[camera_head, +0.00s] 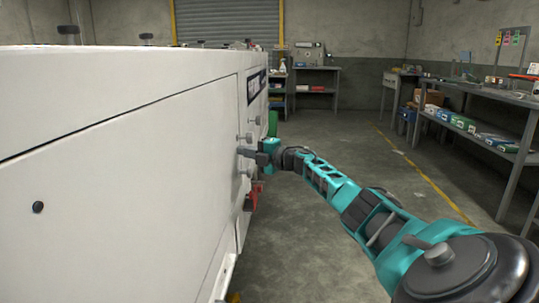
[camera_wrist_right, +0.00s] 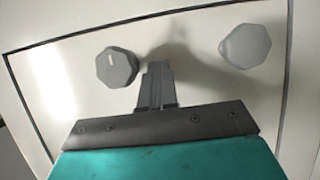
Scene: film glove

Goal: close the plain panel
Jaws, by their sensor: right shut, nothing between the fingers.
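A large white machine (camera_head: 110,58) fills the left of the head view. Its long blank side panel (camera_head: 120,190) carries one small dark knob (camera_head: 38,207); I cannot tell if this is the plain panel. The panel looks roughly flush, with a dark seam along its top. My right gripper (camera_head: 246,153) is shut and empty, reaching a narrower panel at the machine's far end. In the wrist view its fingers (camera_wrist_right: 156,84) point at a pale face between a dark grey knob (camera_wrist_right: 117,67) and a lighter knob (camera_wrist_right: 245,46). Contact is unclear. My left gripper is out of view.
A grey workbench (camera_head: 470,90) with boxes on its lower shelf runs along the right. Another bench (camera_head: 315,68) stands at the back by a roller shutter (camera_head: 228,22). The concrete floor (camera_head: 360,140) between is clear.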

